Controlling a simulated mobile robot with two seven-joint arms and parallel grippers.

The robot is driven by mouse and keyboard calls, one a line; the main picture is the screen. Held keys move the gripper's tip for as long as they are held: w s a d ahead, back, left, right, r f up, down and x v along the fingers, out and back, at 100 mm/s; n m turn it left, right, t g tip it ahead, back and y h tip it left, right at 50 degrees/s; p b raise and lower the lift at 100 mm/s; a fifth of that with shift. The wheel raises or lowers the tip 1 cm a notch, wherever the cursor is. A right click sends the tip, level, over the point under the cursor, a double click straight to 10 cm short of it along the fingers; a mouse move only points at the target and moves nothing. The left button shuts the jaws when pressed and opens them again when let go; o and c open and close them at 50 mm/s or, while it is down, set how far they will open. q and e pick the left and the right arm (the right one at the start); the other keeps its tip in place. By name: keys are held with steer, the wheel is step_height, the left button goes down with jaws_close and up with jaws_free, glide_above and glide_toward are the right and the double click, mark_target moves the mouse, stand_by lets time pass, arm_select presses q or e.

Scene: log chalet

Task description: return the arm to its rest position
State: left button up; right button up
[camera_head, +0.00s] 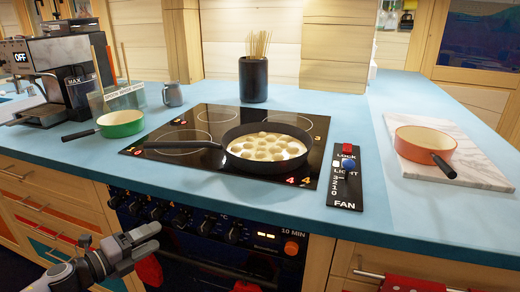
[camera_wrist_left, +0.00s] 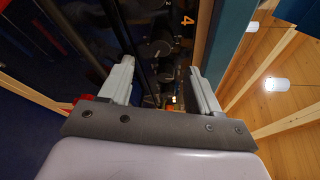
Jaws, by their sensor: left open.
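My left gripper (camera_head: 138,239) is in front of the stove's front panel, below the counter edge, at the lower left of the head view. In the left wrist view its two fingers (camera_wrist_left: 160,88) stand apart with nothing between them. The dark oven front with its knobs (camera_wrist_left: 160,50) shows beyond the fingers. My right gripper is in neither view.
A black pan (camera_head: 210,146) with pale round pieces sits on the black cooktop (camera_head: 215,118). A green pan (camera_head: 122,124) stands left, an orange pan (camera_head: 424,142) on a marble board (camera_head: 405,168) right. The oven knobs (camera_head: 156,212) and counter edge are close to my gripper.

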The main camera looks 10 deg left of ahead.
arm_select(q)
steer(key=s+d+f+n+g+y+p, duration=0.2)
steer(key=s+d+f+n+p, duration=0.2)
steer(key=s+d+n, duration=0.4)
steer(key=s+d+f+n+g+y+p, duration=0.2)
steer(key=s+d+f+n+p, duration=0.2)
steer(key=s+d+n, duration=0.5)
steer(key=s+n, duration=0.2)
steer(key=n, duration=0.4)
steer(key=shift+s+d+f+n+y, duration=0.25)
steer(key=shift+s+f+n+y, duration=0.05)
steer(key=shift+s+n+y, duration=0.1)
